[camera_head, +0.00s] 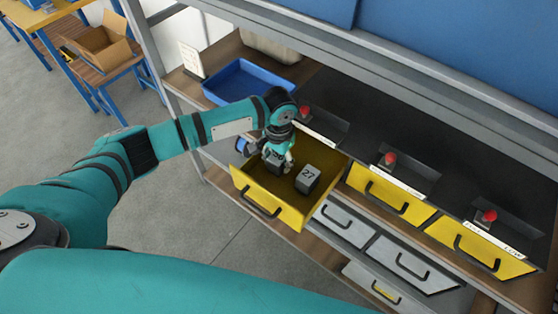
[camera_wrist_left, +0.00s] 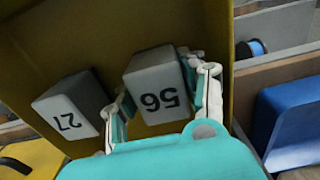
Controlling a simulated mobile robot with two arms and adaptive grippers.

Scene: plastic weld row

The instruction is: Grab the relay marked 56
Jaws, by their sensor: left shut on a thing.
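The relay marked 56 (camera_wrist_left: 158,88) is a grey block with a white top and dark digits. It is in the open yellow drawer (camera_head: 268,205). My left gripper (camera_head: 277,162) reaches down into the drawer and is shut on this relay, with one finger on each side in the left wrist view (camera_wrist_left: 160,95). The head view shows only part of this relay, below the fingers. A second relay marked 27 (camera_head: 308,178) stands beside it in the drawer, apart from the gripper; it also shows in the left wrist view (camera_wrist_left: 72,112). My right gripper is not in view.
A blue tray (camera_head: 246,82) sits on the shelf behind the drawer. Closed yellow drawers (camera_head: 390,195) with red knobs above line the right. Grey drawers (camera_head: 345,222) lie below. A cardboard box (camera_head: 100,48) stands at the far left. The floor at left is clear.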

